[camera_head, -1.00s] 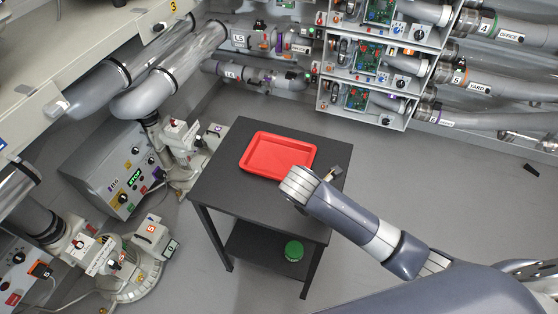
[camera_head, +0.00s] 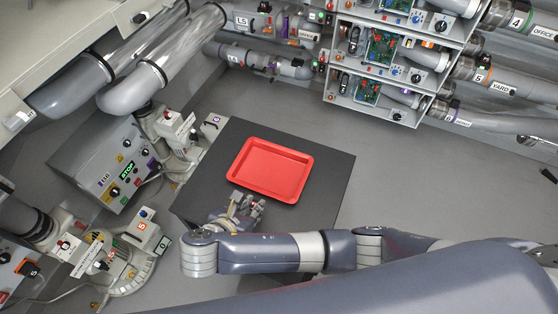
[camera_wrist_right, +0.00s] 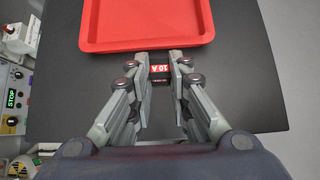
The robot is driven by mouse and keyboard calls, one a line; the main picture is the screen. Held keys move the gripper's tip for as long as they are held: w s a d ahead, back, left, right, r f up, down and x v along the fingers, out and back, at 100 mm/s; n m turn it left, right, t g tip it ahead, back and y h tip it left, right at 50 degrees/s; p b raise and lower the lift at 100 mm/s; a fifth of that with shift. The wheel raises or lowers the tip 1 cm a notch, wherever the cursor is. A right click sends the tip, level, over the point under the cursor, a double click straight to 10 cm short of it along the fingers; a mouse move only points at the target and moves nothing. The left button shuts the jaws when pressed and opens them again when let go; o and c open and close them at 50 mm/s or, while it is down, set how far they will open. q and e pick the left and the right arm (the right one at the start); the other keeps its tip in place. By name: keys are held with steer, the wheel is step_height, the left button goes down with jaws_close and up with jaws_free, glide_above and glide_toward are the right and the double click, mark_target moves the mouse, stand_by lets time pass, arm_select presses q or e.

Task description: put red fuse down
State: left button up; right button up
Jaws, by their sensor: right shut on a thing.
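The red fuse (camera_wrist_right: 161,70), a small red and black piece marked "10 A", is between the fingertips of my right gripper (camera_wrist_right: 160,72) in the right wrist view. The right gripper is shut on it, close to the near edge of the red tray (camera_wrist_right: 146,47). In the head view the right gripper (camera_head: 248,204) is over the dark table, just below the tray (camera_head: 240,161); the fuse is too small to make out there. I cannot tell the fuse's height above the table. My left gripper is not in view.
The dark table (camera_head: 333,177) has bare surface right of the tray. A grey control box (camera_head: 112,160) with a green "STOP" display and valve units stand to the left. Open circuit-board panels (camera_head: 384,50) and labelled pipes line the back wall.

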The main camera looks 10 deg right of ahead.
steer(key=w+d+p, duration=0.1)
steer(key=w+d, duration=0.5)
steer(key=w, duration=0.1)
steer(key=shift+w+d+f+p, duration=0.1)
steer(key=shift+w+f+p, duration=0.1)
steer(key=shift+p, duration=0.15)
steer(key=w+d, duration=0.1)
steer(key=w, duration=0.1)
steer(key=w+d+p, duration=0.1)
steer(key=d, duration=0.1)
steer(key=shift+w+f, duration=0.35)
steer(key=shift+w+d+f, duration=0.15)
steer(key=shift+w+f, duration=0.1)
steer(key=shift+f, duration=0.05)
step_height(320, 180, down, 2)
steer(key=shift+f+p, duration=0.1)
steer(key=shift+p, duration=0.2)
steer(key=shift+f, duration=0.45)
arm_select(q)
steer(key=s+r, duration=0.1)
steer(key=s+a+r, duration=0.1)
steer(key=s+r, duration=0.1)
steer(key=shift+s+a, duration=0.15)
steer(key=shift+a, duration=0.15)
arm_select(e)
steer(key=o, duration=0.8)
